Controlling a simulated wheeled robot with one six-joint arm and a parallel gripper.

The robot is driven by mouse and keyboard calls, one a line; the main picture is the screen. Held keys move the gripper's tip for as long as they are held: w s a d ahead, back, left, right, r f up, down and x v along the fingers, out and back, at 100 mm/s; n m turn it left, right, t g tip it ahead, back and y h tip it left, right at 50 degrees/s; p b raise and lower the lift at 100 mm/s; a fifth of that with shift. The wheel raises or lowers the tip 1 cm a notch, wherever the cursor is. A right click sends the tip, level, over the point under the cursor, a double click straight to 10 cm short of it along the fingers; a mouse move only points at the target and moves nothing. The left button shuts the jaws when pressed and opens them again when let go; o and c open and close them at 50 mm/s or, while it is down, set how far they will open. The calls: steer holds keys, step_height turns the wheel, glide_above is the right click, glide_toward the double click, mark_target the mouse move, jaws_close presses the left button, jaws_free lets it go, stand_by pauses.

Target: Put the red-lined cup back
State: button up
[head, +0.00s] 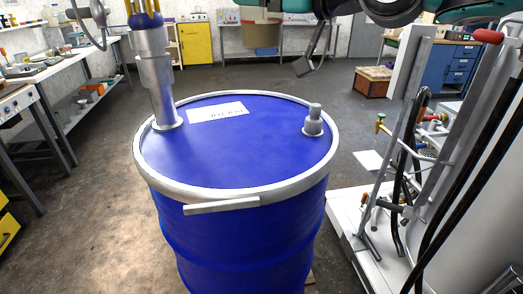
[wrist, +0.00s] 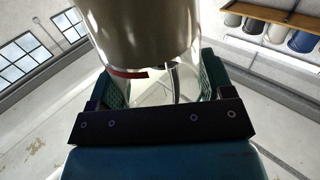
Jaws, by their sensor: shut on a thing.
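In the wrist view, a large shiny grey-beige cup (wrist: 145,35) with a short red line on its lower edge fills the top middle. My gripper (wrist: 162,88) is shut on it, with a green-padded finger on each side. A clear, glass-like part shows between the fingers. The cup's far side and its contents are hidden. In the head view, a tan cup-like vessel (head: 261,36) shows at the top, beyond the drum; I cannot tell whether it is the held cup. My gripper's fingers are not clear there.
A blue drum (head: 245,150) with a silver rim stands in front. A metal pump tube (head: 156,75) rises from its left and a small fitting (head: 314,122) from its right. A white cart (head: 350,230) with hoses stands at right. Benches line the walls.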

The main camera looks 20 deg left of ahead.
steer(key=shift+s, duration=0.1)
steer(key=shift+f+p, duration=1.45)
steer(key=shift+f, duration=12.3)
steer(key=shift+f+b, duration=0.2)
steer(key=shift+b, duration=0.1)
steer(key=o, duration=1)
steer(key=shift+c, duration=0.2)
steer(key=shift+d+r+p, duration=0.1)
steer(key=shift+p, duration=0.7)
